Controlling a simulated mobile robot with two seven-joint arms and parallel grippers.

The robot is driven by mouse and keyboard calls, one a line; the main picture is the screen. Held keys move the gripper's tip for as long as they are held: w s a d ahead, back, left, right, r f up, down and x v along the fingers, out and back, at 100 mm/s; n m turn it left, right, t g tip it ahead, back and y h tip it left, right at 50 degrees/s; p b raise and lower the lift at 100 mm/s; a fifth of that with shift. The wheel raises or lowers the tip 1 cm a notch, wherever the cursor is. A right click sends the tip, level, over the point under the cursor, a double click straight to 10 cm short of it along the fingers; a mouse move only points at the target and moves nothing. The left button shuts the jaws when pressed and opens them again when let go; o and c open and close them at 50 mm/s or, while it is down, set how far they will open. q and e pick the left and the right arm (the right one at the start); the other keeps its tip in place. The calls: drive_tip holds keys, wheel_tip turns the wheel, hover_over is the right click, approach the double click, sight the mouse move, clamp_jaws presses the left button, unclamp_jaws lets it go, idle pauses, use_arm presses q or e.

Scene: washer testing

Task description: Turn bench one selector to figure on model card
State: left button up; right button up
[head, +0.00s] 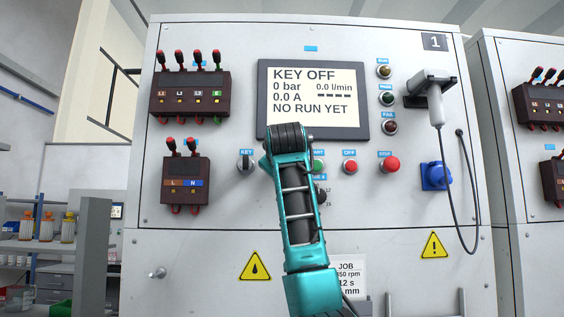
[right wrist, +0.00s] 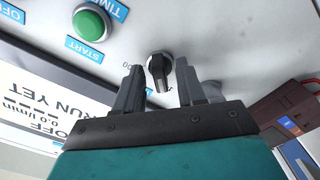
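In the right wrist view, which is turned about upside down, a black selector knob (right wrist: 159,68) sits on the pale panel beside the green START button. Its ridge points toward the bottom of that picture. My right gripper (right wrist: 158,82) is open, with one finger on each side of the knob; I cannot tell whether they touch it. In the head view my teal right arm covers the knob and the gripper. A job card (head: 347,272) is low on bench one (head: 190,240), partly hidden by my arm; some lines are cut off. My left gripper is not in view.
The screen (head: 313,88) reads KEY OFF and NO RUN YET. A key switch (head: 245,161) is left of my arm. The green START button (head: 319,166), OFF button (head: 350,167) and red STOP button (head: 389,165) are to its right. A terminal box (head: 186,184) protrudes at left.

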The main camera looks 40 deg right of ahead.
clamp_jaws()
idle(0.3)
drive_tip(key=shift+m, duration=0.3)
drive_tip(key=shift+a+m, duration=0.1)
drive_tip(key=shift+m, duration=8.5)
unclamp_jaws()
